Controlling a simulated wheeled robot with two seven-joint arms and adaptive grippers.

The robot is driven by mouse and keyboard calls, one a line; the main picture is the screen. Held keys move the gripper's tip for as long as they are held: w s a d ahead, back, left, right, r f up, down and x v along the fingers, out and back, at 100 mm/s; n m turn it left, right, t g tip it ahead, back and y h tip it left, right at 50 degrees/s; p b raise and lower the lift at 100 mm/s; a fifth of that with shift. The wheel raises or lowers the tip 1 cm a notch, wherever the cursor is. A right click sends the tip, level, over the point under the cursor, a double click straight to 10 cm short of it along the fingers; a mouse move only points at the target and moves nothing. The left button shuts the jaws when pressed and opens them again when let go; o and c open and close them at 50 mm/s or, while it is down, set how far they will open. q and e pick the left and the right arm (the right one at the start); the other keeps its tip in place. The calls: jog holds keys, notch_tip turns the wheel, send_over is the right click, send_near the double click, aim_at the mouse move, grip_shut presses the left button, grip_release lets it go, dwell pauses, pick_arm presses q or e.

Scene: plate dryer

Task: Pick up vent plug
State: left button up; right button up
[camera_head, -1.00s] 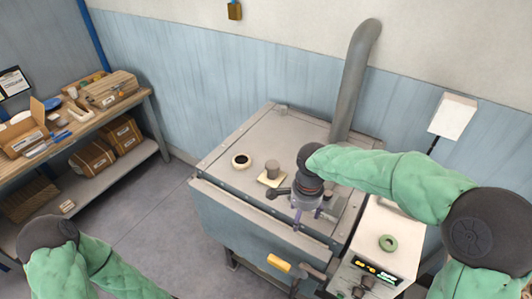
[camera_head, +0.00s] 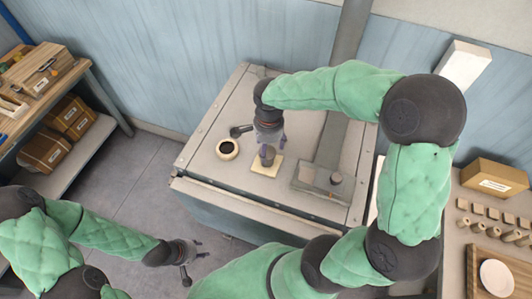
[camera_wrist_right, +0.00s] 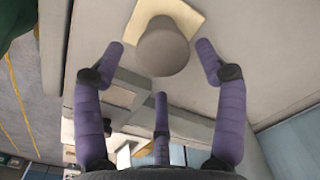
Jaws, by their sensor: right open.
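The vent plug (camera_head: 267,156), a short grey cylinder, stands on a square cream pad (camera_head: 258,170) on top of the metal dryer. My right gripper (camera_head: 269,143) is directly over it, pointing down. In the right wrist view, the plug (camera_wrist_right: 163,50) lies between the spread purple fingers of my right gripper (camera_wrist_right: 160,62), with gaps on its sides; the pad (camera_wrist_right: 190,12) shows beneath it. I see no finger clearly touching the plug. My left gripper (camera_head: 192,262) is low at the left front, away from the dryer, with fingers apart and empty.
A cream-rimmed round opening (camera_head: 227,148) lies left of the pad on the dryer top (camera_head: 232,110). A thick grey pipe (camera_head: 336,135) rises behind. A shelf (camera_head: 85,155) stands left, and a workbench (camera_head: 455,262) with small parts stands right.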

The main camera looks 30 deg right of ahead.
aim_at(268, 152)
jog(key=shift+w+f, duration=0.2)
jog(key=shift+f, duration=0.5)
notch_tip(268, 152, down, 4)
jog(key=shift+s+f, duration=0.1)
jog(key=shift+f, duration=0.55)
jog(key=c, duration=1.2)
